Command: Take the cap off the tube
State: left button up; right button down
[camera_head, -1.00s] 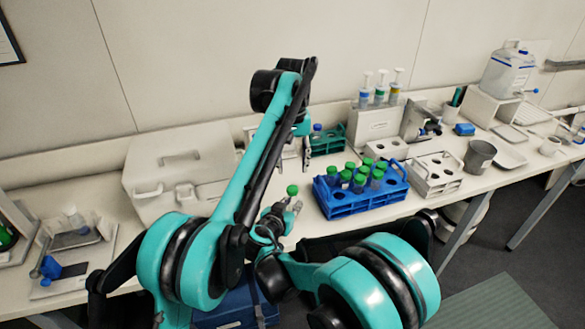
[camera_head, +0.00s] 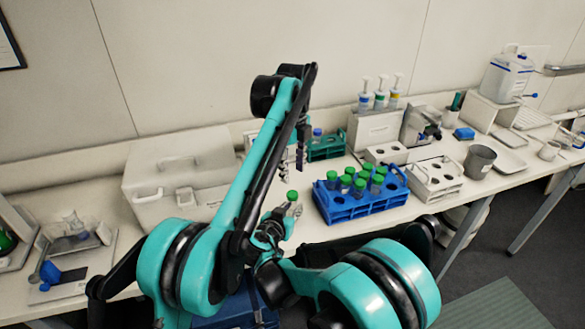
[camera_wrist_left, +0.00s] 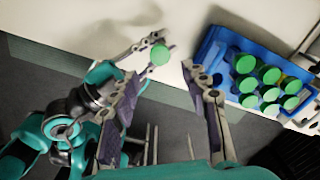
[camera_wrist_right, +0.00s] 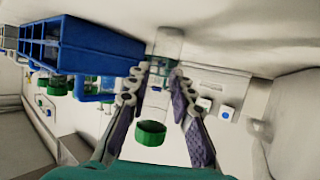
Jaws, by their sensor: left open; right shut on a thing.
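A clear tube with a green cap (camera_head: 292,196) is upright in my right gripper (camera_head: 280,215), above the bench. In the right wrist view my right gripper (camera_wrist_right: 160,85) is shut on the tube body (camera_wrist_right: 165,58), and the green cap (camera_wrist_right: 150,133) is clear of the fingers. My left gripper (camera_wrist_left: 168,72) is open and empty, its two fingers wide apart. In the left wrist view the capped tube (camera_wrist_left: 160,55) shows beyond the fingertips, towards the left finger. In the head view my left gripper (camera_head: 292,165) is higher than the tube, apart from it and partly hidden by my arm.
A blue rack (camera_head: 345,212) with several green-capped tubes stands just right of the held tube. A green rack (camera_head: 330,150) is behind it, and a white rack (camera_head: 437,187) further right. A large white box (camera_head: 165,185) stands to the left.

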aim_at(292, 193)
pick_arm(q)
jog(key=shift+m, duration=0.9)
jog(key=shift+f, duration=0.25)
notch_tip(292, 193, down, 8)
jog(key=shift+r, duration=0.25)
grip_shut()
